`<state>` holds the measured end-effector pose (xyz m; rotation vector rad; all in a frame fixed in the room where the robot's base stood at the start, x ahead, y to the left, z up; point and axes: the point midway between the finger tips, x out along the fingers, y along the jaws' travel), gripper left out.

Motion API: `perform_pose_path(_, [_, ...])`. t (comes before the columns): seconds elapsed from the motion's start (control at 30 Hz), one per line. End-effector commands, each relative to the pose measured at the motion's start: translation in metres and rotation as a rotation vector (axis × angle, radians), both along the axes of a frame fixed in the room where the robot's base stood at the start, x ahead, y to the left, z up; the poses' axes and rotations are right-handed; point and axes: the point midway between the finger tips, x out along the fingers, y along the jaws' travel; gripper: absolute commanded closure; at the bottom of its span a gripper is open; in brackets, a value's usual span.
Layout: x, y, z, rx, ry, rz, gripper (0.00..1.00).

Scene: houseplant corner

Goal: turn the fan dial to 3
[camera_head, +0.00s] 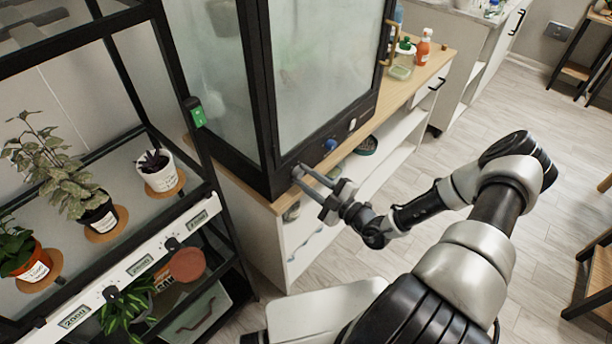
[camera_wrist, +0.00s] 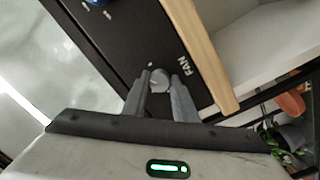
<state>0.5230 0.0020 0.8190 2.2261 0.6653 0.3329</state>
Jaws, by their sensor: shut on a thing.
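The fan dial (camera_wrist: 159,81) is a small round grey knob on the black base panel of the glass cabinet (camera_head: 325,75). The word FAN is printed near it in the wrist view. My gripper (camera_wrist: 161,76) is shut on the dial, with one finger on each side of it. In the head view my gripper (camera_head: 299,173) reaches the panel's near corner, and its fingers mostly hide the dial. The dial's pointer and numbers cannot be read in either view.
A blue knob (camera_head: 330,144) sits farther right on the same panel. The cabinet stands on a wood-topped unit (camera_head: 408,98) holding bottles. A black plant rack (camera_head: 112,165) with several pots stands close on the left. The floor (camera_head: 545,215) at right is mostly clear.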

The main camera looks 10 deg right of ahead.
Motion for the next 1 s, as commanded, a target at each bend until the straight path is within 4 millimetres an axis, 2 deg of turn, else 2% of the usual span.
perform_pose_path(0.5, [-0.0018, 0.0011, -0.0003, 0.367, 0.268, 0.000, 0.97])
perform_pose_path(1.0, [-0.0019, 0.0018, -0.0006, 0.527, 0.385, 0.000, 0.97])
